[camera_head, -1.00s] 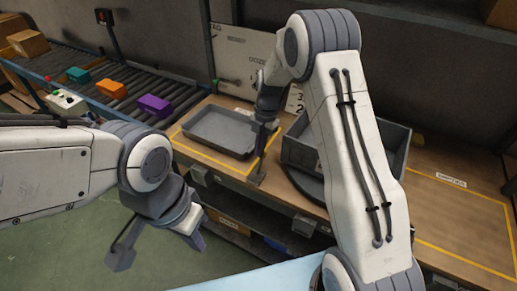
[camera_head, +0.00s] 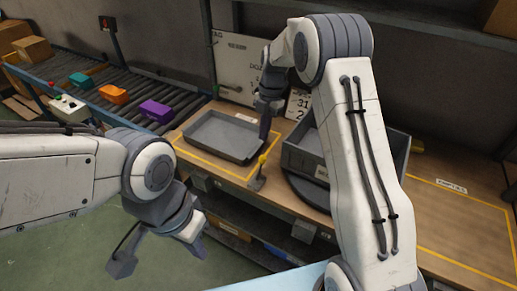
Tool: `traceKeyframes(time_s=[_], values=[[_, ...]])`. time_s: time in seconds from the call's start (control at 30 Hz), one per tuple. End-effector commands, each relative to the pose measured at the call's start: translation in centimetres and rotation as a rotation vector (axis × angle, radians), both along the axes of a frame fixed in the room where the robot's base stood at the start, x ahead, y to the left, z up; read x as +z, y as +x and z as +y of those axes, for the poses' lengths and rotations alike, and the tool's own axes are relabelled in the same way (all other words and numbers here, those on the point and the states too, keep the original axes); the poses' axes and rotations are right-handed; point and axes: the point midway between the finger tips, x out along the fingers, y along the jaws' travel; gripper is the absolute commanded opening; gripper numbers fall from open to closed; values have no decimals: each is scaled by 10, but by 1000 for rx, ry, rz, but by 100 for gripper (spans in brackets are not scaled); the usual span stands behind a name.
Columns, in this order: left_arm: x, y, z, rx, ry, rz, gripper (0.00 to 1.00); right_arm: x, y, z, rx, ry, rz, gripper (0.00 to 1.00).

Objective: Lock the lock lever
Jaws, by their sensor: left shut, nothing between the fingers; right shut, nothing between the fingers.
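The lock lever (camera_head: 261,165) has a yellow knob and stands at the front edge of the wooden bench, beside the dark turntable. It leans slightly to the right at the top. My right gripper (camera_head: 265,134) is shut and empty, pointing down just above and behind the knob, with a small gap showing. My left gripper (camera_head: 197,246) is shut and empty, low over the floor in front of the bench, well away from the lever.
A grey tray (camera_head: 222,151) lies left of the lever inside yellow tape. A grey crate (camera_head: 298,158) sits on the turntable (camera_head: 300,188) to the right, partly hidden by my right arm. A roller conveyor (camera_head: 118,88) with coloured boxes is at back left.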

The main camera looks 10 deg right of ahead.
Motion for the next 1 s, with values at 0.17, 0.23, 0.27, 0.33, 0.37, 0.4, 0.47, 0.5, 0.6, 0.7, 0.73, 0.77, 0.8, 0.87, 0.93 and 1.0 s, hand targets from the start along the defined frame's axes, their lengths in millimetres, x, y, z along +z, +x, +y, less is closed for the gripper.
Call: traceKeyframes(time_s=[0.17,0.23,0.27,0.33,0.37,0.4,0.47,0.5,0.6,0.7,0.73,0.77,0.8,0.87,0.93,1.0], values=[[-3,0,0,0,0,0,0,9,9,-12,-2,0,2,0],[-3,0,0,0,0,0,0,11,10,-13,-1,0,3,0],[-3,0,0,0,0,0,0,11,10,-14,-1,0,3,0],[-3,0,0,0,0,0,0,12,11,-14,-1,1,4,0],[-2,0,0,0,0,0,0,12,10,-14,0,0,4,0],[-2,0,0,0,0,0,0,12,10,-14,-1,1,4,0],[-2,0,0,0,0,0,0,12,10,-14,-1,1,4,0],[-2,0,0,0,0,0,0,12,10,-14,-2,1,4,0],[-2,0,0,0,0,0,0,12,10,-14,-2,1,4,0],[-2,0,0,0,0,0,0,12,10,-13,-2,1,4,0],[-2,0,0,0,0,0,0,13,10,-12,-5,0,4,0],[-2,0,0,0,0,0,0,14,9,-10,-11,-1,5,0],[-2,0,0,0,0,0,0,17,6,-6,-26,-5,5,0],[-2,0,0,0,0,0,0,24,-1,6,-70,-13,9,0],[-2,0,0,0,0,0,0,37,-17,26,-155,-29,17,0],[-2,0,0,0,0,0,0,51,-40,50,-269,-48,26,0]])
